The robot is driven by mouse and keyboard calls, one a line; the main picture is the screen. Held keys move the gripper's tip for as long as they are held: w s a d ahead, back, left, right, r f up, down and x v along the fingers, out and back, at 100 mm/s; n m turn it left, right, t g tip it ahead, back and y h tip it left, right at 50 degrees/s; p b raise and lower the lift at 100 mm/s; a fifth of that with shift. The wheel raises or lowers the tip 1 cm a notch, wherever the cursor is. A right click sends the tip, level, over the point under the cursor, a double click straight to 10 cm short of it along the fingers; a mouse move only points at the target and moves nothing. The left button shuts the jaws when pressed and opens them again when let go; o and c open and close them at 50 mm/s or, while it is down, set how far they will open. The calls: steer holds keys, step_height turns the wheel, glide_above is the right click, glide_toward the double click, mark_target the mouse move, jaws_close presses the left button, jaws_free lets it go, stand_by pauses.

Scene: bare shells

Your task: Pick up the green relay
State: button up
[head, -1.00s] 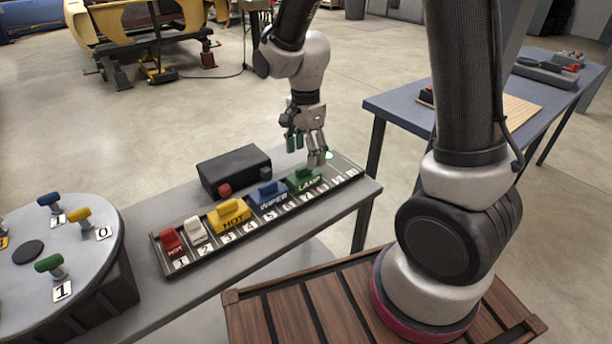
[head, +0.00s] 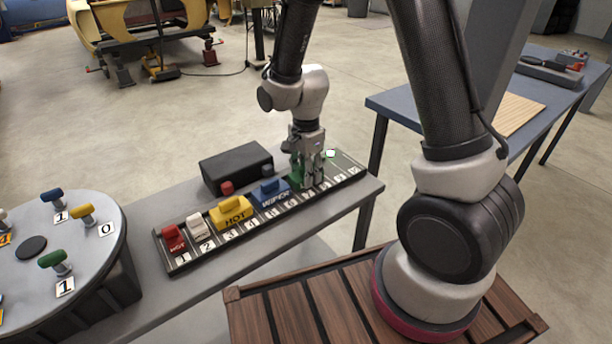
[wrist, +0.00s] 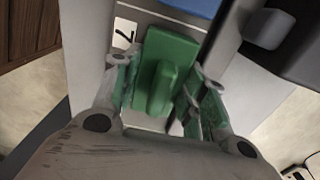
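The green relay (wrist: 165,75), a block with a raised grip, sits in the numbered rail (head: 338,181) at the right of the blue WIPER relay (head: 268,191). In the head view my gripper (head: 310,182) is down over the green relay and hides most of it. In the wrist view my gripper (wrist: 162,88) has its fingers apart, one on each side of the relay's raised grip. Gaps show between the fingers and the grip, so it is not clamped.
A round dial table (head: 85,265) with coloured knobs is at the left. The rail's right end is free of relays.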

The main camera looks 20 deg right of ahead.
steer(key=c, duration=0.3)
steer(key=shift+c, duration=0.2)
